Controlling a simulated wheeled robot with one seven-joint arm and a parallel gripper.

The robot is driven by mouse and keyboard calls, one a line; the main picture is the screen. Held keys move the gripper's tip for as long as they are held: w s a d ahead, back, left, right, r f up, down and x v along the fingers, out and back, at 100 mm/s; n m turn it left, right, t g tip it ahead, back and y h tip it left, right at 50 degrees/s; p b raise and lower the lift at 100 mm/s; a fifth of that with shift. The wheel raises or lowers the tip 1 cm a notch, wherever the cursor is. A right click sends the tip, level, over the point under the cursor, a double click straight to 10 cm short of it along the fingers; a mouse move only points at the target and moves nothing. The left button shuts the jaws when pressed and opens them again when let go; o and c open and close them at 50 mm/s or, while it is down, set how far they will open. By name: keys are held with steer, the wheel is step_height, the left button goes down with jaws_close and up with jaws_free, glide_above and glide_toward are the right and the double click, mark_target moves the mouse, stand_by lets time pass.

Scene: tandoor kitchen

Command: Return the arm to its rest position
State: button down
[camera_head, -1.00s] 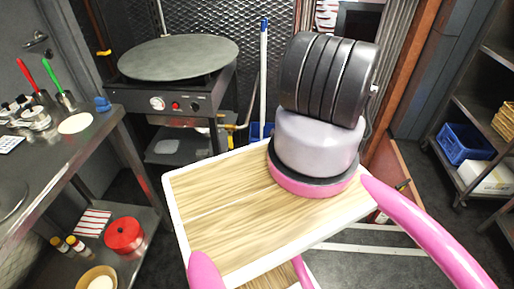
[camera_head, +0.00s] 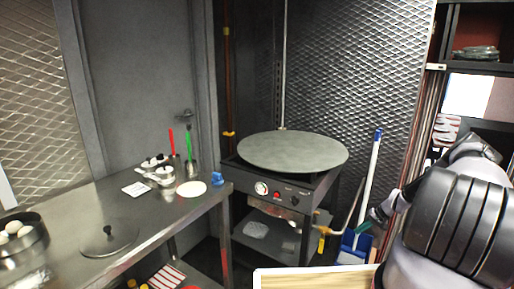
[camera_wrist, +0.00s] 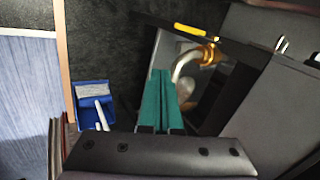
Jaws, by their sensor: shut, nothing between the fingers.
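My arm is at the right edge in the head view, its dark banded joint large in front. My gripper (camera_head: 364,227) reaches back and left from it, low in front of the mesh wall, near the blue dustpan and the griddle stand. In the wrist view its two teal fingers (camera_wrist: 157,95) lie side by side, shut, with nothing between them. Part of the arm between joint and gripper is hidden behind the banded joint.
A round griddle (camera_head: 293,151) on a black stand is left of my gripper. A blue dustpan (camera_head: 355,247) with a white-handled broom (camera_head: 373,170) stands close by. A steel counter (camera_head: 130,222) with a lid, cups and utensils is at the left. A shelf (camera_head: 477,66) is at the upper right.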

steer(key=w+a+r+n+h, duration=0.1)
steer(key=w+a+r+n, duration=0.15)
steer(key=r, duration=1.25)
steer(key=s+a+r+h, duration=0.1)
steer(key=s+a+r, duration=0.15)
steer(key=r, duration=0.85)
steer(key=s+a+r+h, duration=0.1)
steer(key=a+r, duration=0.3)
steer(key=r, duration=0.7)
steer(key=s+a+r+h, duration=0.15)
steer(key=a+r, duration=0.25)
steer(key=r, duration=0.8)
steer(key=s+a+r+t, duration=0.1)
steer(key=s+a+r, duration=0.2)
steer(key=s+r, duration=0.4)
steer(key=s+a+r, duration=0.4)
steer(key=s+r, duration=0.3)
steer(key=s+a+r+m+t, duration=0.1)
steer(key=s+a+r, duration=0.1)
steer(key=s, duration=0.7)
steer(key=s+a+r+m+t, duration=0.1)
steer(key=s+a+r+t, duration=0.1)
steer(key=s, duration=0.8)
steer(key=shift+y, duration=0.35)
steer(key=shift+a, duration=0.2)
